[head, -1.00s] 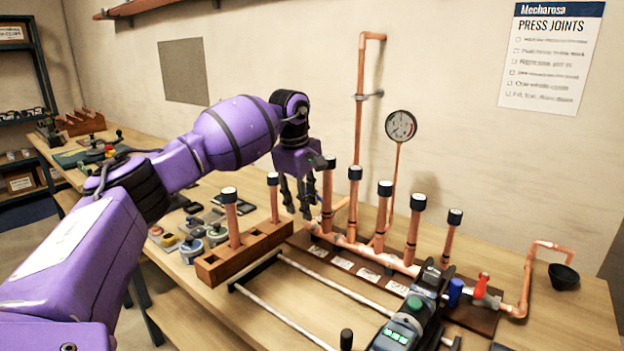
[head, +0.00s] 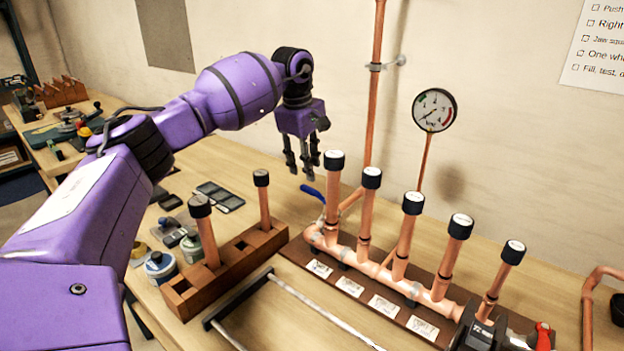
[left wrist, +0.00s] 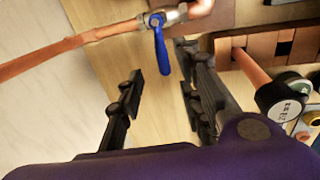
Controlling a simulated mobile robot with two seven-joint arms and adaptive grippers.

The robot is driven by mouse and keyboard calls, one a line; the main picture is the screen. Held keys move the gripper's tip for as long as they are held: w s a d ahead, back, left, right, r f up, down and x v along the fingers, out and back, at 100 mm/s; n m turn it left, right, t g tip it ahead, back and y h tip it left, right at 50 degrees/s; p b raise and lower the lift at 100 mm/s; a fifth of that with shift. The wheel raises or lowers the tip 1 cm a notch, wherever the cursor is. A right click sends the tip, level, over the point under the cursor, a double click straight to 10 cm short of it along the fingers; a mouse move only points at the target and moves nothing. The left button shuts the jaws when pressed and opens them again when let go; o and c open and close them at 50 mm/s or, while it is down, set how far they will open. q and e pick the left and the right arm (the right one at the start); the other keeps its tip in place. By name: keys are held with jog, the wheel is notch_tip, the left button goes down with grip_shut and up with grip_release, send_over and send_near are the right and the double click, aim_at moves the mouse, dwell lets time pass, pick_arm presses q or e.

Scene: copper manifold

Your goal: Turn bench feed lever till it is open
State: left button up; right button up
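The bench feed lever is a blue handle (head: 312,191) on a valve in the copper pipe behind the manifold's left end (head: 325,237). In the left wrist view the blue lever (left wrist: 161,48) points down the picture, roughly crosswise to its pipe (left wrist: 60,50). My left gripper (head: 303,172) hangs fingers down just above the lever in the head view. The left wrist view shows its fingers (left wrist: 160,75) spread apart and empty, with the lever appearing between the tips. Contact cannot be told. My right gripper is out of view.
Capped copper stubs (head: 412,204) stand close to the right of my left gripper. A wooden rack (head: 205,285) with two capped tubes is in front. A pressure gauge (head: 434,110) stands behind the manifold. The bench behind the rack is partly clear.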

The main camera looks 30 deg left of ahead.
aim_at(312, 189)
pick_arm(q)
jog(key=f, duration=0.4)
jog(key=w+f, duration=0.1)
jog(key=f, duration=0.2)
jog(key=shift+d+f+p, duration=0.1)
jog(key=shift+d+p, duration=0.1)
jog(key=shift+p, duration=0.1)
grip_shut()
